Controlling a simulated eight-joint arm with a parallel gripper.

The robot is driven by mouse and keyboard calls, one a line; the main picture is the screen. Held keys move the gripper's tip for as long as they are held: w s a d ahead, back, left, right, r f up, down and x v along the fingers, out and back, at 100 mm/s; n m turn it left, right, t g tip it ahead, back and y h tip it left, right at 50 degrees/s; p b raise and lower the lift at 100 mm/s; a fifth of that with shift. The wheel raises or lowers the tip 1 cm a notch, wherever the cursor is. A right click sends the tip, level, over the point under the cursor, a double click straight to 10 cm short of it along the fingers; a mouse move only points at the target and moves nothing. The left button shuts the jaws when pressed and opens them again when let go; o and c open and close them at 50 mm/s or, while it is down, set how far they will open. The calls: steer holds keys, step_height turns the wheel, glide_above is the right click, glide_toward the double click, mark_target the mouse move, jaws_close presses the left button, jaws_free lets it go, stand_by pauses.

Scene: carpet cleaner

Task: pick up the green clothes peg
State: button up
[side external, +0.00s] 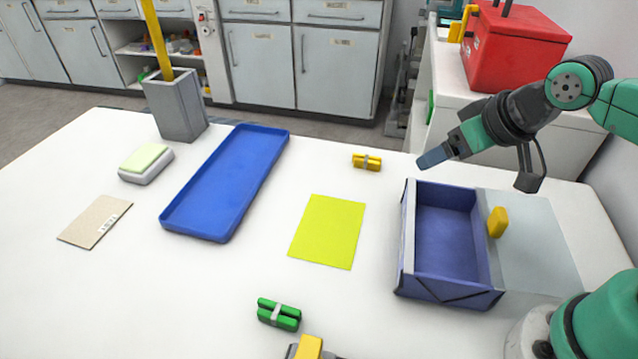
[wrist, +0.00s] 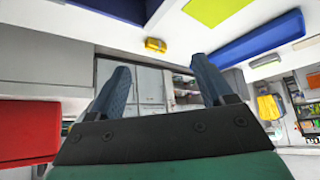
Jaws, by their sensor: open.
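The green clothes peg (side external: 279,314) lies on the white table near the front edge of the side view, with a pale band across its middle. It does not show in the wrist view. My gripper (side external: 432,159) is raised above the table's back right, behind the blue open drawer box and far from the green peg. In the wrist view its two blue fingers (wrist: 166,84) stand apart with nothing between them. A yellow clothes peg (side external: 367,162) lies on the table left of my gripper and shows in the wrist view too (wrist: 155,45).
A blue drawer box (side external: 400,240) stands at the right, below my gripper. A blue tray (side external: 226,184), a yellow-green sheet (side external: 328,231), a sponge (side external: 146,163), a card (side external: 95,221) and a grey holder (side external: 176,105) are spread about. A yellow-topped object (side external: 309,347) sits near the green peg.

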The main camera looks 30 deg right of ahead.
steer(key=o, duration=0.4)
steer(key=shift+a, duration=0.1)
